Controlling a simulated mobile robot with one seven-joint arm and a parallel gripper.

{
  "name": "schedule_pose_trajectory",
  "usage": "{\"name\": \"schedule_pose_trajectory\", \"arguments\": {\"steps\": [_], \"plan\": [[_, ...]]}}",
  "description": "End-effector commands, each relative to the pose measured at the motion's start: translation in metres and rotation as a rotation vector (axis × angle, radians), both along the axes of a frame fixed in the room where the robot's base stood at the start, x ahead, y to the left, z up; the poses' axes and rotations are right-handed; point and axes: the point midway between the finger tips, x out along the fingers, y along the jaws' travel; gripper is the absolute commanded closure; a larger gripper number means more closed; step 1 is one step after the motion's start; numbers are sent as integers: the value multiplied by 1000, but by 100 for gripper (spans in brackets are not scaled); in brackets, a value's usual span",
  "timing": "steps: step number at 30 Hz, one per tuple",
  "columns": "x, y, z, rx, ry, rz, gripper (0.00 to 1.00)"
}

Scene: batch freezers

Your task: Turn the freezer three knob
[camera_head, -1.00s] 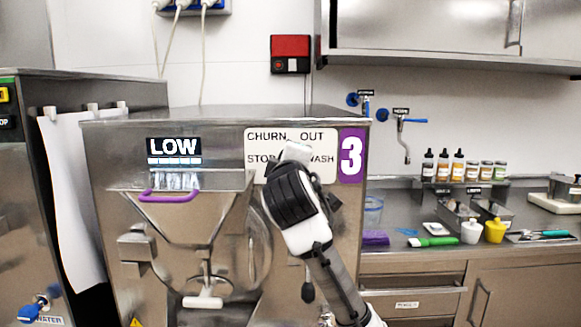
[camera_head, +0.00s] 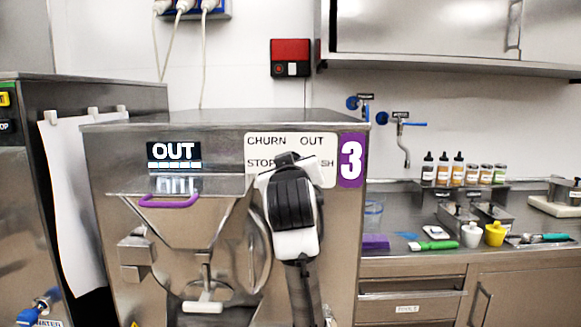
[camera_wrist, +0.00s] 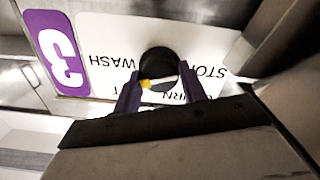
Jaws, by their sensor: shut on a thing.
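Freezer three (camera_head: 215,130) is a steel machine with a purple number 3 label (camera_head: 351,160). Its white knob plate (camera_head: 262,146) reads CHURN, OUT and STOP, with the last word partly covered. The small display (camera_head: 174,154) reads OUT. The round black knob (camera_wrist: 158,66) with a yellow mark shows in the wrist view, between the fingers of my gripper (camera_wrist: 166,88). My gripper is shut on the knob. In the head view my arm's end hides most of the knob.
A purple-handled hopper lid (camera_head: 168,201) and a white-handled outlet (camera_head: 202,307) are left of my arm. A counter (camera_head: 420,258) with bottles, taps and small containers stands to the right. Another machine (camera_head: 30,200) stands at the left.

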Motion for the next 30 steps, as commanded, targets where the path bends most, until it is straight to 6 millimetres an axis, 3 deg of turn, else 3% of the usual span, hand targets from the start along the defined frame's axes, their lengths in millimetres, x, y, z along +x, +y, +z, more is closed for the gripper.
{"name": "schedule_pose_trajectory", "arguments": {"steps": [13, 30], "plan": [[0, -1, 4, 287, -9, -1, 81], [0, -1, 4, 357, -8, 0, 81]]}}
